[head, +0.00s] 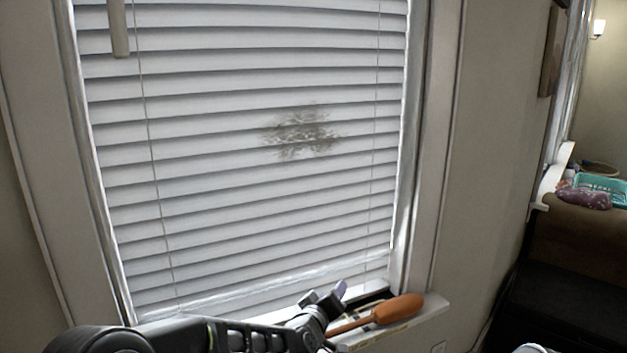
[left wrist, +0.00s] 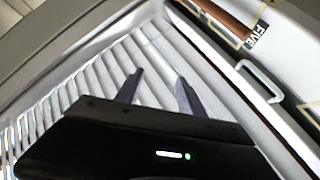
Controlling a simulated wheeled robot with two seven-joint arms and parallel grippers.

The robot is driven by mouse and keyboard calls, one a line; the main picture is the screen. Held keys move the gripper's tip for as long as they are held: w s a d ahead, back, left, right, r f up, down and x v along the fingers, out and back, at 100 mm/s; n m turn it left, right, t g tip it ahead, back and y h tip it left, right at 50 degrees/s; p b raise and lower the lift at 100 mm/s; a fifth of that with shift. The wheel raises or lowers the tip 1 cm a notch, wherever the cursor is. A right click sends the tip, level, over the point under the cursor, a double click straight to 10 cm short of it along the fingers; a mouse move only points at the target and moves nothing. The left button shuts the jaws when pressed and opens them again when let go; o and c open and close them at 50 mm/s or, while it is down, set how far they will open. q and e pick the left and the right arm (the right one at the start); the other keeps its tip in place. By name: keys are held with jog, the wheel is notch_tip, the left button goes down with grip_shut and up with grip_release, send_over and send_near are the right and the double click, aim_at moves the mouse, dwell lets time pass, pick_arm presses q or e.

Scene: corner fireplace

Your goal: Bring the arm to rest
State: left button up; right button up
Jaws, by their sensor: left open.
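My left arm comes in along the bottom of the head view. My left gripper (head: 325,295) is at the lower right corner of the window, just above the sill. In the left wrist view, its two dark fingers (left wrist: 158,84) stand apart with nothing between them. They point towards the white slats of the blind. My right gripper is in neither view.
The white slatted blind (head: 250,180) bears a dark smudge (head: 302,130). An orange-brown handled tool (head: 398,309) lies on the sill, close right of my gripper. At far right are a teal basket (head: 603,186) and a purplish cloth (head: 584,198).

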pick_arm(q)
jog(key=s+a+f+m+g+p, duration=0.1)
jog(key=s+a+f+m+g, duration=0.15)
jog(key=s+f, duration=0.7)
jog(key=s+a+f+m+g, duration=0.1)
jog(key=s+f+g, duration=0.45)
jog(key=f, duration=0.75)
jog(key=s+a+f+g+p, duration=0.1)
jog(key=s+a+f+g, duration=0.1)
jog(key=s, duration=0.7)
jog(key=s+a+f+g+p, duration=0.1)
jog(key=s+a+f, duration=0.2)
jog(key=s, duration=0.7)
jog(key=s+a+f+g+p, duration=0.1)
jog(key=s+f, duration=0.4)
jog(key=s, duration=0.5)
jog(key=shift+a+f+g+y, duration=0.15)
jog(key=shift+a+g+y, duration=0.15)
jog(key=shift+a+g, duration=0.6)
